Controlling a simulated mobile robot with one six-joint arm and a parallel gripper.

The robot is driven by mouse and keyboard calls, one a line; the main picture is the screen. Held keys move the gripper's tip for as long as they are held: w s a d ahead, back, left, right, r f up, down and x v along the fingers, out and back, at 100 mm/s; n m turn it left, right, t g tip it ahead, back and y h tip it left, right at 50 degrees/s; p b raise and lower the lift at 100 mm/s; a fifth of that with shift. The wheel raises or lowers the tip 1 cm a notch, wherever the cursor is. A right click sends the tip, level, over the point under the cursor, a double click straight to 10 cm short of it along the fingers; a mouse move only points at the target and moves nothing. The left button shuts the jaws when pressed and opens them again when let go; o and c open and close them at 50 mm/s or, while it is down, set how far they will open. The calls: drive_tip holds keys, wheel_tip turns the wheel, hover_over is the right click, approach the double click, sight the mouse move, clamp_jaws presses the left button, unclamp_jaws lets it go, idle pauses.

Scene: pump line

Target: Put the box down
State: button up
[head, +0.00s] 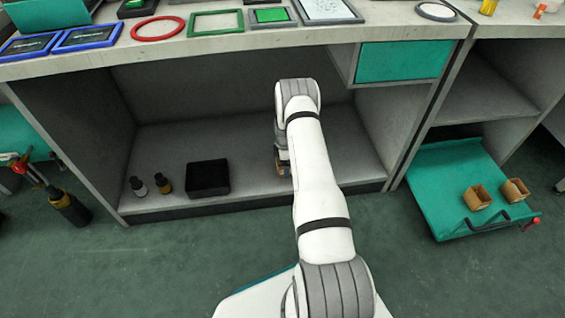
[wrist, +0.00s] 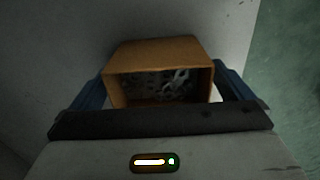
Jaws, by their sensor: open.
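The box is an open-topped brown box (wrist: 158,50) with grey bits inside. In the wrist view it stands between the two blue fingers of my gripper (wrist: 162,86), which are open on either side of it. In the head view my arm reaches into the open lower bay of the counter, with my gripper (head: 281,157) low over the bay floor (head: 255,150). Only a small brown edge of the box (head: 284,171) shows there, and my arm hides the rest. The box appears to rest on the bay floor.
A teal drawer (head: 402,61) hangs above right. The bay floor right of my arm is clear.

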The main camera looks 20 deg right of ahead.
drive_tip(key=shift+r, duration=0.1)
wheel_tip(320, 180, up, 8)
drive_tip(key=p, duration=0.3)
drive_tip(key=shift+f, duration=0.2)
drive_tip(key=shift+s+a, duration=0.1)
drive_tip(key=shift+s, duration=0.05)
